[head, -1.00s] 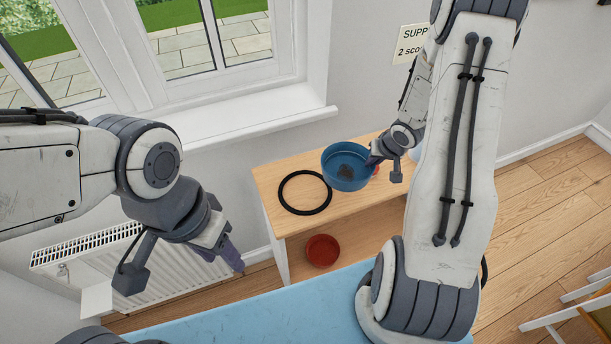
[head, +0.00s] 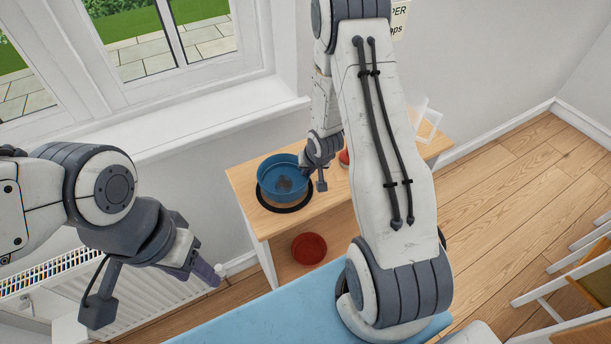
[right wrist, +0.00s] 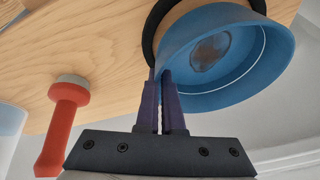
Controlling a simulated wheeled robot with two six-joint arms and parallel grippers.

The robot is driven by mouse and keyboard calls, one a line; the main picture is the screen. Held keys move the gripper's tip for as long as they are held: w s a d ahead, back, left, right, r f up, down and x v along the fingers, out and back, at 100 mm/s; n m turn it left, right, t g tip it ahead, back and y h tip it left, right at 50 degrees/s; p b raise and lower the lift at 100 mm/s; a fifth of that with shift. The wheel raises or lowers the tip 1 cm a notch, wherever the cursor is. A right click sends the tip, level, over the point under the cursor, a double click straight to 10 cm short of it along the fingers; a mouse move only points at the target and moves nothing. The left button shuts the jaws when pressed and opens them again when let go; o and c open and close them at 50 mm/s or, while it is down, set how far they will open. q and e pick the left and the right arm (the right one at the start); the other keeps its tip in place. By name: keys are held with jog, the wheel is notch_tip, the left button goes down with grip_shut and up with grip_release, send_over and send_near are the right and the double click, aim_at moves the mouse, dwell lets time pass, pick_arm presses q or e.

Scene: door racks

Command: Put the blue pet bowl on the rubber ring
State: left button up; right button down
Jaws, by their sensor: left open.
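The blue pet bowl (head: 283,180) is over the black rubber ring (head: 268,205) on the wooden table, and the ring shows around its lower edge. In the right wrist view the bowl (right wrist: 222,85) is close, with a dark patch inside, and part of the ring (right wrist: 149,35) shows behind it. I cannot tell whether the bowl touches the ring. My right gripper (right wrist: 163,80) is shut on the bowl's wall; it also shows at the bowl's right side in the head view (head: 306,170). My left gripper (head: 212,275) is open and empty, left of the table, near the radiator.
The wooden table (head: 330,205) has a lower shelf with a red round item (head: 309,248). A red handle-shaped object (right wrist: 65,125) stands on the top near my right gripper. A clear container (head: 428,122) is at the table's right. A window sill runs behind.

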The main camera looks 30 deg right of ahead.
jog(key=shift+f, duration=0.9)
jog(key=shift+f, duration=0.15)
jog(key=c, duration=1.1)
grip_release()
jog(key=shift+o, duration=0.2)
